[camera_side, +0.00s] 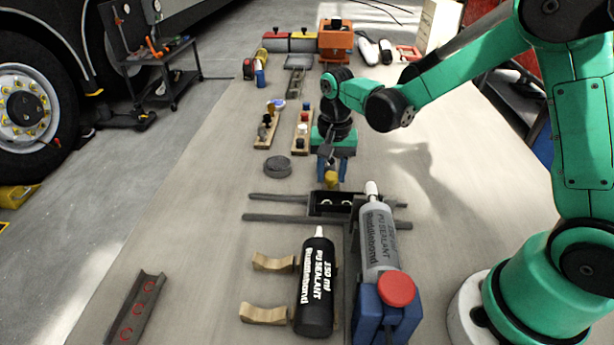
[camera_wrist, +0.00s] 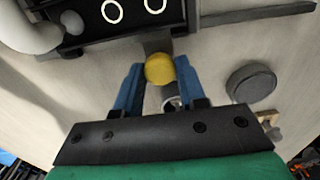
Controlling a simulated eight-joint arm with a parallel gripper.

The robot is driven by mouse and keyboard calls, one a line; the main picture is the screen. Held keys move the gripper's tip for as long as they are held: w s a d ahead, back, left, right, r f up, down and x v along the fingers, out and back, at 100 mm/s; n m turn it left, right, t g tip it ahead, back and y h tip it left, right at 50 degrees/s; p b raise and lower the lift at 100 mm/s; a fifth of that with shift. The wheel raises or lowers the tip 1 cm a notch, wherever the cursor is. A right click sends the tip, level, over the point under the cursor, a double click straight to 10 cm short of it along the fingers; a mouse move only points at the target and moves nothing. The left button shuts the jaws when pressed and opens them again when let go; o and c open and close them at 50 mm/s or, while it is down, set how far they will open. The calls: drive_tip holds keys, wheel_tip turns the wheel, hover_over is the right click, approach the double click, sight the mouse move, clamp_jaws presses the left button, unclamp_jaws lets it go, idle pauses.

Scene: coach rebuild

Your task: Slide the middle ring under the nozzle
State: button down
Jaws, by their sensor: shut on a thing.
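A black sliding carriage (camera_side: 316,209) with white rings (camera_side: 325,203) sits on dark rails. In the wrist view the carriage (camera_wrist: 130,28) shows two white rings (camera_wrist: 112,11) along the top edge. The white nozzle (camera_side: 371,188) of a grey sealant tube (camera_side: 379,240) stands at the carriage's right end; in the wrist view the nozzle (camera_wrist: 30,28) is at the top left, with a small grey round shape beside it. Which ring is nearest the nozzle is unclear. My gripper (camera_side: 332,174) is shut on a yellow knob (camera_wrist: 159,68) at the carriage's near edge in the wrist view.
Rails (camera_side: 280,199) run left of the carriage. A grey disc (camera_side: 277,166) lies left of my gripper. A black sealant bottle (camera_side: 316,285) lies by wooden cradles (camera_side: 268,262). A blue clamp with a red knob (camera_side: 396,289) is at the tube's lower end.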

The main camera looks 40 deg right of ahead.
drive_tip(key=s+d, duration=0.2)
drive_tip(key=shift+s+d, duration=0.25)
drive_tip(key=shift+d, duration=0.05)
drive_tip(key=shift+c, duration=2.4)
unclamp_jaws()
wheel_tip(320, 180, up, 6)
drive_tip(key=shift+f, duration=0.2)
drive_tip(key=shift+a+r, duration=0.1)
